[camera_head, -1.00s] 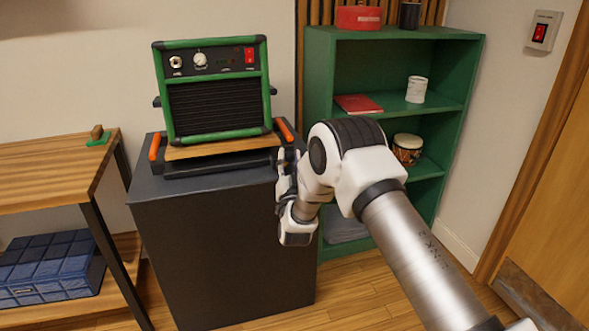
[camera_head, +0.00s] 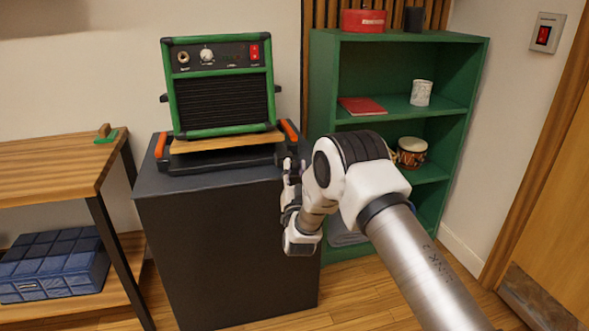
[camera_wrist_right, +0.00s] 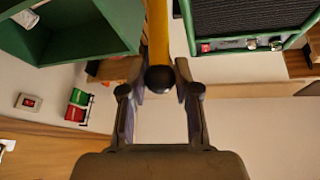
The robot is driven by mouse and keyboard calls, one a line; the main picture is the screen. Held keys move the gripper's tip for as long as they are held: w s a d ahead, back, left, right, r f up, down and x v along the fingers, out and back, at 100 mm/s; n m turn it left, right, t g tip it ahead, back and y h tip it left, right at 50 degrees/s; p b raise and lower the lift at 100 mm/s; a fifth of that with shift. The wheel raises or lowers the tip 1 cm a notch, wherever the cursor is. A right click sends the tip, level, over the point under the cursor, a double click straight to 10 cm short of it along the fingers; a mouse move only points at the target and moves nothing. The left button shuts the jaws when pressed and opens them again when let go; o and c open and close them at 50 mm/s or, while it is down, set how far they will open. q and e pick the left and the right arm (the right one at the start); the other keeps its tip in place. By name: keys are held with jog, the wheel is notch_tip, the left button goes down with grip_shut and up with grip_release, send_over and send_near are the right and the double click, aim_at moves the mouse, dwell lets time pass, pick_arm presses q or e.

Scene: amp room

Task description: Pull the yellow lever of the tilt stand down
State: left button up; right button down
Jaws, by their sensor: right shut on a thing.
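The green-framed amp (camera_head: 222,102) rests on the wooden board (camera_head: 228,142) of the tilt stand, on top of a dark cabinet. The stand has orange grips (camera_head: 161,146) at its sides. In the right wrist view the yellow lever (camera_wrist_right: 157,35) ends in a black knob (camera_wrist_right: 159,79). My right gripper (camera_wrist_right: 159,88) has its fingers on both sides of the lever near the knob, shut on it. In the head view my right gripper (camera_head: 291,170) is at the stand's right side, and the lever is hidden there. My left gripper is in no view.
The dark cabinet (camera_head: 225,235) stands between a wooden bench (camera_head: 50,165) on the left and a green shelf (camera_head: 400,105) on the right. The shelf holds a mug (camera_head: 421,93), a red book (camera_head: 362,106) and a drum (camera_head: 411,152). My right arm crosses in front of the shelf.

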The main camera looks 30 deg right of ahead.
jog(key=c, duration=1.2)
grip_release()
jog(key=shift+d+f, duration=0.15)
jog(key=shift+f, duration=0.1)
jog(key=o, duration=0.4)
jog(key=shift+f, duration=0.1)
jog(key=shift+w+d, duration=0.1)
jog(key=shift+d, duration=0.05)
jog(key=shift+s+a, duration=0.2)
jog(key=v, duration=1.1)
jog(key=shift+s+a+f, duration=0.1)
jog(key=shift+s, duration=0.15)
